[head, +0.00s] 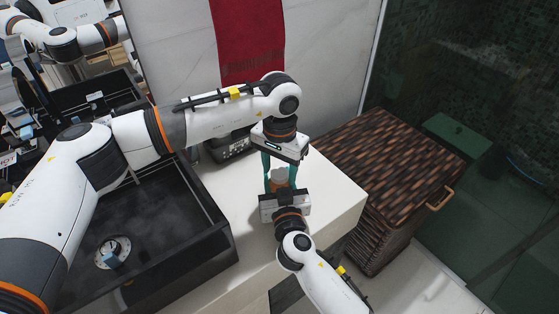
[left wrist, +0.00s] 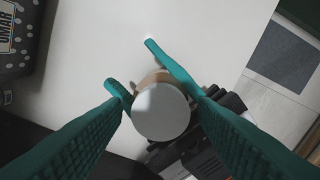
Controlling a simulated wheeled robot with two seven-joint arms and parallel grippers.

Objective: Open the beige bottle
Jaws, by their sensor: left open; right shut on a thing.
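The beige bottle (head: 280,176) stands upright on the white counter, mostly hidden by my grippers in the head view. In the left wrist view its round, pale cap (left wrist: 160,112) is seen from above, with a strip of beige body behind it. My left gripper (head: 280,170) points down from above, its green fingers open on either side of the cap with a visible gap. My right gripper (head: 282,190) comes in from the front, low over the counter.
A black vessel sink (head: 150,235) with a drain is at the left. A dark speckled box (head: 232,143) stands behind the bottle. A woven hamper (head: 385,165) is to the right, beyond the counter edge. A red towel (head: 247,40) hangs on the wall. Bare counter (head: 330,185) lies right of the bottle.

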